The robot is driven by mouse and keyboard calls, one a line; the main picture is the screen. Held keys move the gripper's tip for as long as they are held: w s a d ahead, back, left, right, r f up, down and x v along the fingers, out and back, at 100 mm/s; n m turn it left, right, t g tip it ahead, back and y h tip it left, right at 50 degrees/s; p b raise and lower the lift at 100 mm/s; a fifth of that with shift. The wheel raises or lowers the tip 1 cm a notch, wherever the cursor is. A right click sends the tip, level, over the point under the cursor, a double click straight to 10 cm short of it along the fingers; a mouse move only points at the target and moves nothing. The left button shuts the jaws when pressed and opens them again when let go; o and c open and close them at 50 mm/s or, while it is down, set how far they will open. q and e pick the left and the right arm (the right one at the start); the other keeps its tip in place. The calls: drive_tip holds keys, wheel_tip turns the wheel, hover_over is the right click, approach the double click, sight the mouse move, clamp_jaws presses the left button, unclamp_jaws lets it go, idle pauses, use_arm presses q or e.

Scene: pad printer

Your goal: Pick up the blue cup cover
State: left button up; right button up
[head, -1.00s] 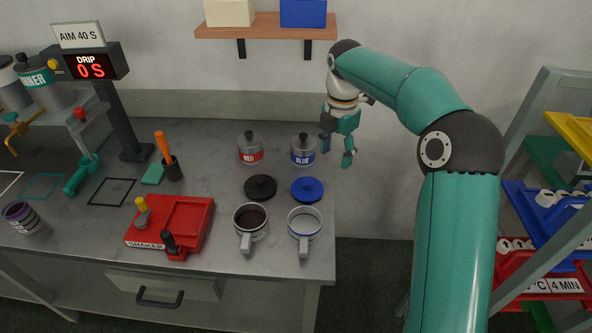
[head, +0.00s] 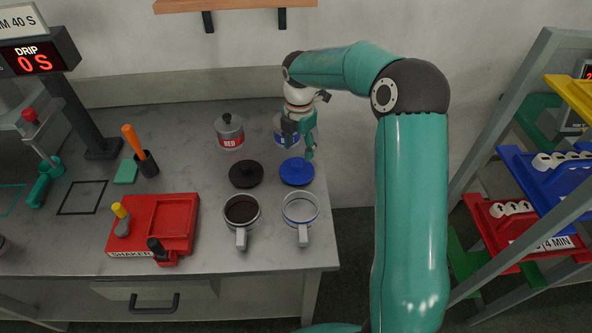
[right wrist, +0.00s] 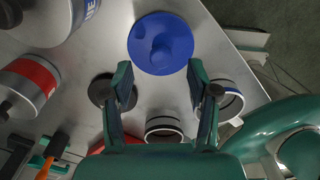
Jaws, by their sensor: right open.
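The blue cup cover (head: 297,172) is a round blue lid with a knob, lying on the grey table in front of the blue-labelled can. In the right wrist view the blue cover (right wrist: 161,45) shows at the top centre, beyond the fingertips. My right gripper (head: 299,149) is open and empty, just behind and above the cover in the head view. Its two fingers show in the right wrist view (right wrist: 159,88), with a gap between them. I cannot tell the exact height above the cover. My left gripper is not in view.
A black cover (head: 246,174) lies left of the blue one. A cup with dark contents (head: 242,211) and a pale empty-looking cup (head: 301,209) stand in front. The RED can (head: 229,131) and BLUE can (head: 287,130) stand behind. A red shaker tray (head: 180,222) is at left.

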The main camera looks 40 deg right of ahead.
sight(297, 162)
drive_tip(key=shift+a+f+p, duration=0.2)
drive_tip(key=shift+f, duration=1.3)
drive_tip(key=shift+a+f+p, duration=0.15)
drive_tip(key=shift+a+f, duration=0.05)
drive_tip(key=shift+f, duration=1.25)
clamp_jaws()
